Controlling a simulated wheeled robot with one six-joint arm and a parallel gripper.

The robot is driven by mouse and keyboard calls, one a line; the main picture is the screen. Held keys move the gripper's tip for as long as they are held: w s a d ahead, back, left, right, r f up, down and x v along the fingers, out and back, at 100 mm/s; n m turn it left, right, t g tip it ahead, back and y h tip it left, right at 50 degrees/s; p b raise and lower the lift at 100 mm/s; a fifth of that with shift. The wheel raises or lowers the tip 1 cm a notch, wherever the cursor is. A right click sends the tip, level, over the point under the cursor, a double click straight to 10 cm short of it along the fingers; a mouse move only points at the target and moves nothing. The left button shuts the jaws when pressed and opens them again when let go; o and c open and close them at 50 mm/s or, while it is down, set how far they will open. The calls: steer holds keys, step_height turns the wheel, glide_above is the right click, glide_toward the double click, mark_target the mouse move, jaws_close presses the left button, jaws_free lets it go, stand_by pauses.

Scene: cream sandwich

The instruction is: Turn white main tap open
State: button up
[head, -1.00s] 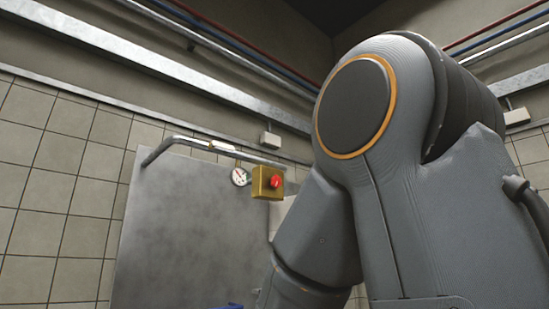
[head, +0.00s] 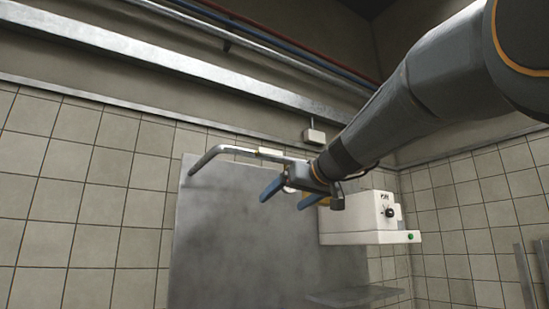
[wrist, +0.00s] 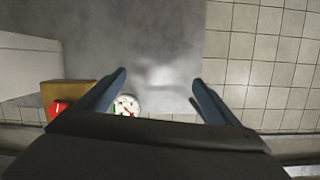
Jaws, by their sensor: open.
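A small whitish piece (head: 268,153) sits on the grey metal pipe (head: 225,150) along the top of the steel panel. It may be the white main tap, but I cannot tell for certain. My gripper (head: 291,196) has its two blue fingers spread and empty, below and slightly right of that piece in the head view. In the wrist view my gripper (wrist: 160,78) is also open, with only the grey panel between its fingertips. A round white gauge (wrist: 126,105) shows beside the left finger. No tap is clearly visible in the wrist view.
A white machine (head: 345,222) with a black knob stands right of the steel panel (head: 225,240). Tiled walls surround them.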

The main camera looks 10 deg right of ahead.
mark_target(272, 152)
steer(key=s+r+n+t+y, duration=0.1)
steer(key=s+r+n+t, duration=0.15)
steer(key=r, duration=1.25)
steer(key=shift+m, duration=0.45)
steer(key=p+x, duration=0.2)
steer(key=x, duration=0.1)
steer(key=p+x, duration=0.2)
steer(key=x, duration=0.2)
steer(key=shift+s+a+r+p, duration=0.15)
steer(key=shift+a+p, duration=0.05)
steer(key=shift+p, duration=0.15)
steer(key=c, duration=1.5)
steer(key=shift+d, duration=0.1)
